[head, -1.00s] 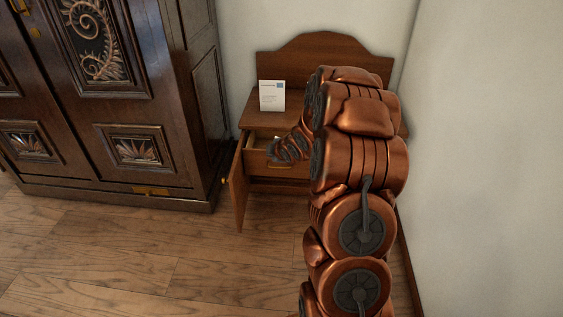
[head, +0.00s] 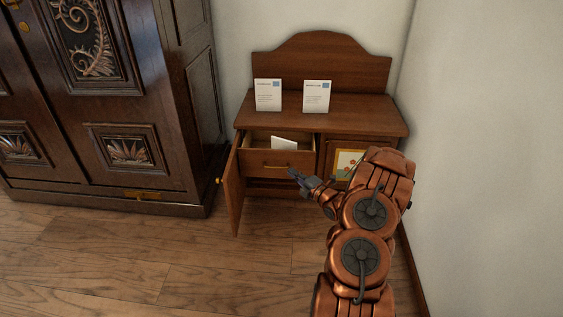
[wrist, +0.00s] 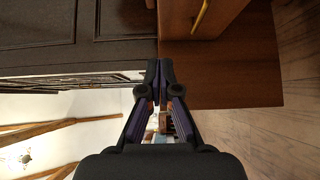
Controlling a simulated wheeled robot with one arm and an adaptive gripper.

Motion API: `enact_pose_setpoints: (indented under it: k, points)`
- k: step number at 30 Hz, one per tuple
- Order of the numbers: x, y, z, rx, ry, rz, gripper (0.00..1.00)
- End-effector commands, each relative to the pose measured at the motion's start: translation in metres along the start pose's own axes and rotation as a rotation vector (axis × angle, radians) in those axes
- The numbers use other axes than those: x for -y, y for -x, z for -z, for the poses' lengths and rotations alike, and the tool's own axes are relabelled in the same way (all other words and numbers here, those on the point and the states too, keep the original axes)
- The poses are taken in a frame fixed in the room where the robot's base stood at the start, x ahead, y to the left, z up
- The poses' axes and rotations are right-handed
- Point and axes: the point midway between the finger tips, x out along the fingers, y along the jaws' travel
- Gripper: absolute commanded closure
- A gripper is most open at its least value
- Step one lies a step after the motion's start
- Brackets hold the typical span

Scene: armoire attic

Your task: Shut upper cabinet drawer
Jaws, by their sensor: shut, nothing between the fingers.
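The upper drawer (head: 278,160) of the small wooden cabinet (head: 350,113) is pulled partly out, with a white card (head: 284,143) lying inside it. Its front carries a brass handle, and a brass handle also shows at the top of the wrist view (wrist: 200,16). My gripper (head: 293,173) is shut and empty, just in front of the drawer's lower right part. I cannot tell whether it touches the drawer. In the wrist view the closed fingertips (wrist: 160,66) lie side by side.
Below the drawer, a cabinet door (head: 236,190) stands swung open on the left. Two white cards (head: 268,95) (head: 317,96) stand on the cabinet top. A dark armoire (head: 120,110) is at left, a white wall at right. The wooden floor in front is clear.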

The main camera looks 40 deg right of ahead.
Motion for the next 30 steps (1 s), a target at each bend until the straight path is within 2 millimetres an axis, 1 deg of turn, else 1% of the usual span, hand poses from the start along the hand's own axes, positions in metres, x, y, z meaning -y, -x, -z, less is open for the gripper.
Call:
enact_pose_setpoints:
  k: [5, 8, 17, 21, 22, 24, 30]
  points:
    - [0.002, -0.014, 0.001, -0.003, 0.002, -0.002, 1.00]
    - [0.003, -0.027, 0.003, -0.005, 0.002, 0.000, 1.00]
    - [0.003, -0.074, 0.002, -0.004, 0.003, -0.002, 1.00]
    - [0.004, -0.099, 0.002, -0.004, 0.003, 0.000, 1.00]
    - [0.003, -0.104, 0.001, -0.003, 0.003, 0.000, 1.00]
    - [0.003, -0.107, -0.007, -0.001, 0.003, 0.000, 1.00]
    - [0.001, -0.120, -0.020, -0.002, 0.004, -0.002, 1.00]
